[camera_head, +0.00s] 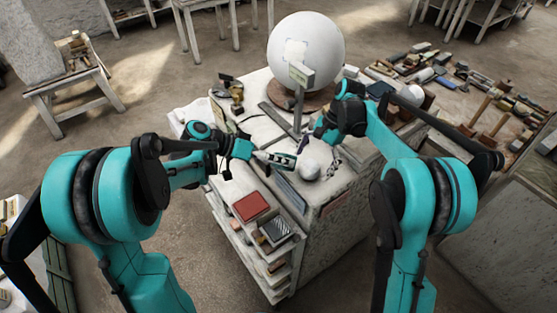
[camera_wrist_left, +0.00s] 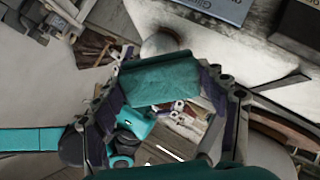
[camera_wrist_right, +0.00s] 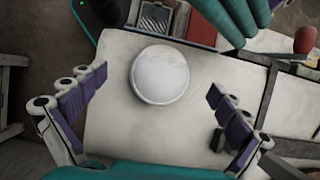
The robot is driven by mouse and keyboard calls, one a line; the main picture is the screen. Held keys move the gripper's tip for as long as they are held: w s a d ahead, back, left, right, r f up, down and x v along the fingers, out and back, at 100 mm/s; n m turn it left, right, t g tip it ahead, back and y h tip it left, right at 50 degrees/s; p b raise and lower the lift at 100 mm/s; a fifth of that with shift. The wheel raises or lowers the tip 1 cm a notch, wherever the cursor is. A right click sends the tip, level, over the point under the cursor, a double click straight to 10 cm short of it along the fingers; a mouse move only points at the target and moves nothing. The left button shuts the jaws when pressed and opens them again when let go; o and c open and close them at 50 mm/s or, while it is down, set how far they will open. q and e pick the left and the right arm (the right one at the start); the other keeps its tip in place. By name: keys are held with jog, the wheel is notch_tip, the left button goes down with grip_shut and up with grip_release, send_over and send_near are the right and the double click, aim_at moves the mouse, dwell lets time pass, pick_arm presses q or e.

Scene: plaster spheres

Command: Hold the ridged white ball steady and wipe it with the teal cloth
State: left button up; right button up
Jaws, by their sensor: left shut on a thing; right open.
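The white ball (camera_head: 309,169) sits on the pale top of the workbench in the head view. In the right wrist view the ball (camera_wrist_right: 160,74) looks mostly smooth, with a faint rim; I cannot make out clear ridges. My right gripper (camera_wrist_right: 157,95) is open, its fingers on either side of the ball and apart from it. My left gripper (camera_head: 287,160) is beside the ball, to its left. In the left wrist view it is shut on the teal cloth (camera_wrist_left: 160,80), which spans between its fingers. The cloth hides part of what lies beyond.
A large white sphere (camera_head: 320,45) stands behind on the bench. A red box (camera_head: 250,207) and a striped block (camera_head: 277,230) lie on the near left side. Many tools (camera_head: 485,88) cover the right table. The bench top around the ball has some free room.

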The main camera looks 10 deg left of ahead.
jog(key=shift+v, duration=3.45)
jog(key=shift+r, duration=0.1)
jog(key=v, duration=1.1)
jog(key=shift+d+r, duration=0.2)
jog(key=shift+r, duration=0.15)
jog(key=shift+w, duration=0.1)
